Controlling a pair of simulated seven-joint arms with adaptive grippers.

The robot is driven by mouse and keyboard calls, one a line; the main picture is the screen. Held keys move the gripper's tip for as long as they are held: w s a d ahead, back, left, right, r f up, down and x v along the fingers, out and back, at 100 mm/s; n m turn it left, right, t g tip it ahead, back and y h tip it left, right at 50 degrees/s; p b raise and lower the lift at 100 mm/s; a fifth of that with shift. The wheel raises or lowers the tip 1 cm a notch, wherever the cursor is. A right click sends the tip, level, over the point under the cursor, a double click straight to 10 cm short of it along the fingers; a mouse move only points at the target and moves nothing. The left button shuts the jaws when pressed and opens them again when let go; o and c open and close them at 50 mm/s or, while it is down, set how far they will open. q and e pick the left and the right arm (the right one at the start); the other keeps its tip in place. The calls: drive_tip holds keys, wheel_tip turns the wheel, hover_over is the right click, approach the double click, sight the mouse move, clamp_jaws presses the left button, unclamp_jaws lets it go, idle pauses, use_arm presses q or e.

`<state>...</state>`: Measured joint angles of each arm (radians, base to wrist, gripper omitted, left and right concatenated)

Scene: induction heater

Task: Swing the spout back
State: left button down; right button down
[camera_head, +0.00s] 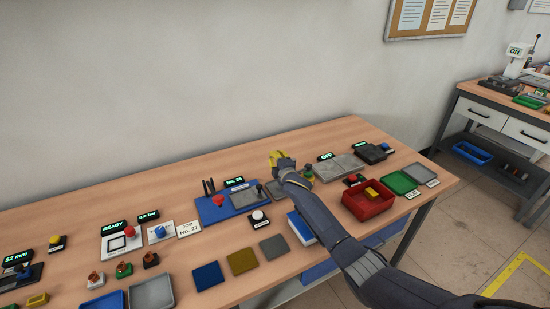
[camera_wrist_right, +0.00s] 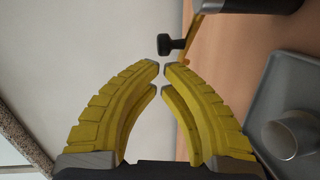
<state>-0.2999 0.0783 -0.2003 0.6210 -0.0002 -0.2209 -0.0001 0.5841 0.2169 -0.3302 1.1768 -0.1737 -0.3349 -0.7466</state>
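In the right wrist view, a small black knob (camera_wrist_right: 170,45) sits on a thin brass-yellow arm (camera_wrist_right: 194,38), seemingly the spout, which joins a dark body (camera_wrist_right: 248,4) at the top edge. My right gripper (camera_wrist_right: 161,68) has yellow fingers with their tips almost meeting and nothing between them. The knob is just beyond the tips; I cannot tell if they touch. In the head view my right gripper (camera_head: 275,158) is over the back middle of the bench, and the spout cannot be made out behind it. My left gripper is not in view.
A grey tray (camera_wrist_right: 262,100) with a small metal cup (camera_wrist_right: 290,135) is right of the fingers in the wrist view. In the head view, a blue fixture (camera_head: 210,210) is left of the gripper and a red bin (camera_head: 352,206) is right. The wall is behind the bench.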

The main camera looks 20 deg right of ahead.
drive_tip(key=shift+w+d, duration=0.1)
drive_tip(key=shift+w, duration=0.1)
idle(0.3)
drive_tip(key=shift+w+d, duration=0.15)
drive_tip(key=shift+w, duration=0.65)
